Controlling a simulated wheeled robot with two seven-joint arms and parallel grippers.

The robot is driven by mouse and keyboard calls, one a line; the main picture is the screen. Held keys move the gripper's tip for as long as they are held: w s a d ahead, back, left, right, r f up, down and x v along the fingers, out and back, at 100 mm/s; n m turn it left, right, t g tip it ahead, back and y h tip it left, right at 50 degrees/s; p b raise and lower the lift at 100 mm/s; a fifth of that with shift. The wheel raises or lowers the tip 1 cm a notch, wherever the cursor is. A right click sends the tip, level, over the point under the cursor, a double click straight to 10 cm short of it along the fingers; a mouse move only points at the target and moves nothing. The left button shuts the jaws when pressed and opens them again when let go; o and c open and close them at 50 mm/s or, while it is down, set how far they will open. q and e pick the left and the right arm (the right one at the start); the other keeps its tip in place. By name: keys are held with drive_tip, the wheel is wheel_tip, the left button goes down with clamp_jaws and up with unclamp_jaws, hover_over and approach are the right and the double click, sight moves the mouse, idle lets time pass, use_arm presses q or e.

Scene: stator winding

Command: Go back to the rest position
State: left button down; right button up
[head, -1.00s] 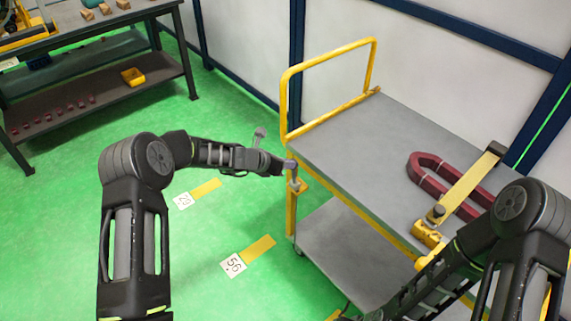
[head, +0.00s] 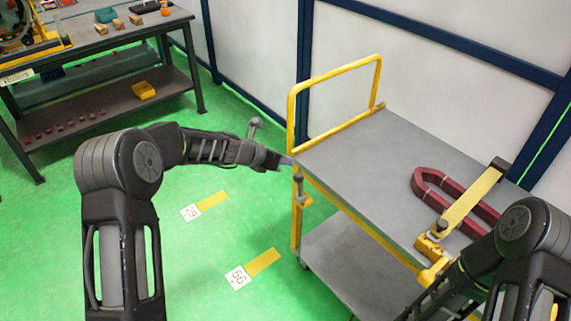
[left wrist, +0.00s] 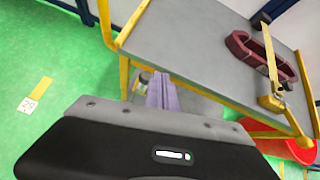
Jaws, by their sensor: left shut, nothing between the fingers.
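My left gripper (head: 286,161) is shut and empty. It is beside the left end of the grey-topped cart (head: 350,150), by its yellow frame. In the left wrist view its closed pale fingers (left wrist: 162,92) show in front of the cart's edge. My left arm is bent, with its elbow at the left of the head view. My right arm comes in at the lower right, over the cart's near right part. Its gripper is outside the picture.
A dark red coil (head: 429,181) lies on the cart with a yellow bar tool (head: 470,198) across it. A dark workbench (head: 110,45) with a yellow bin (head: 144,90) stands at back left. A red round object (left wrist: 290,148) is below the cart's right side.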

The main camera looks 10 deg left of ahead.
idle(0.4)
use_arm(q)
drive_tip(key=s+f+m+g+y, duration=0.4)
drive_tip(key=s+f+m, duration=1.4)
drive_tip(key=f+m, duration=0.1)
drive_tip(key=s+d+f+m+g, duration=0.1)
drive_tip(key=s+d+f+m, duration=0.1)
drive_tip(key=s, duration=0.7)
drive_tip(key=s+d+f+m+g+h, duration=0.1)
drive_tip(key=s+d+f+m, duration=0.1)
drive_tip(key=s, duration=0.6)
drive_tip(key=s+d+f+m+g+h, duration=0.1)
drive_tip(key=s+d+f+m, duration=0.1)
drive_tip(key=s+m, duration=0.3)
drive_tip(key=s+d, duration=0.1)
drive_tip(key=s, duration=0.3)
drive_tip(key=shift+s+d+m+g, duration=0.25)
drive_tip(key=shift+s+m+g, duration=0.05)
drive_tip(key=shift+g, duration=0.1)
